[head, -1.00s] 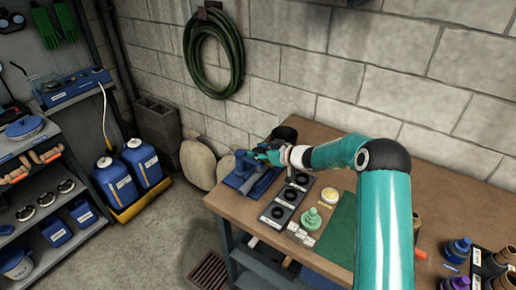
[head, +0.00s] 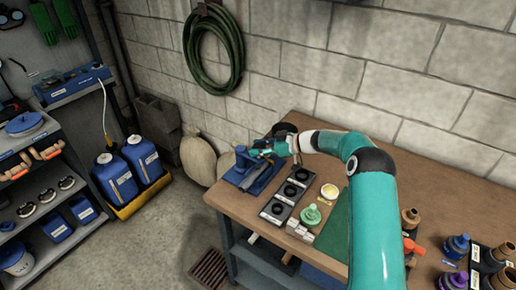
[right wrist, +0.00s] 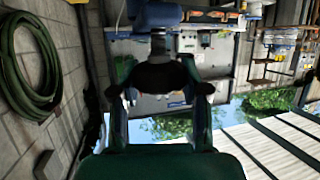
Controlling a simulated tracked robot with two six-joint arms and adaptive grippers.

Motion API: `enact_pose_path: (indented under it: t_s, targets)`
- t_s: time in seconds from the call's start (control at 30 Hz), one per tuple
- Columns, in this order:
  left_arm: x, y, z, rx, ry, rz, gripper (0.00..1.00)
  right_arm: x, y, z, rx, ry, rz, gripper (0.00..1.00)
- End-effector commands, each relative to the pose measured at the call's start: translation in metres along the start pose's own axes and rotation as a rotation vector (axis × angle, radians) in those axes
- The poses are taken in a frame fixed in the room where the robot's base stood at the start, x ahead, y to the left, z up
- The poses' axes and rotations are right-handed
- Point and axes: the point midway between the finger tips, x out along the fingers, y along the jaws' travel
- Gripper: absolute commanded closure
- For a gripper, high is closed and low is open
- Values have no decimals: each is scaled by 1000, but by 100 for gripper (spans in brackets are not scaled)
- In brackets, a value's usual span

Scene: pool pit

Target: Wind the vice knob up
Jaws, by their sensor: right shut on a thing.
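The blue vice (head: 240,173) stands on the left end of the wooden bench, near the wall. My right gripper (head: 261,147) is at the top of the vice, reaching in from the right. In the right wrist view the gripper (right wrist: 160,85) has one finger on each side of a dark round knob (right wrist: 158,72) and is shut on it. A blue part of the vice (right wrist: 160,14) shows beyond the knob. In the head view the knob is mostly hidden by the gripper. My left gripper is in neither view.
A row of black-ringed blocks (head: 285,201), a green knobbed piece (head: 310,215) and a yellow-white pot (head: 329,192) stand right of the vice. A dark pot (head: 285,130) is behind my wrist.

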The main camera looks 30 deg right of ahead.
Motion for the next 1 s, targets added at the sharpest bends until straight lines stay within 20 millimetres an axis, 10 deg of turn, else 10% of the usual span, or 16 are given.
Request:
enact_pose_path:
  t_s: [0.13,0.17,0.3,0.67,1.0]
  targets:
    - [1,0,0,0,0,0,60,1,-2,10,7,-13,-4,90]
    - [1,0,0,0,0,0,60,1,-2,10,8,-13,-4,50]
    - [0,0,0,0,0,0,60,1,-1,8,6,-10,-3,29]
    - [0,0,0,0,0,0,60,-3,-1,4,2,-6,-1,29]
    - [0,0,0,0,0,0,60,-54,0,4,3,-7,2,29]
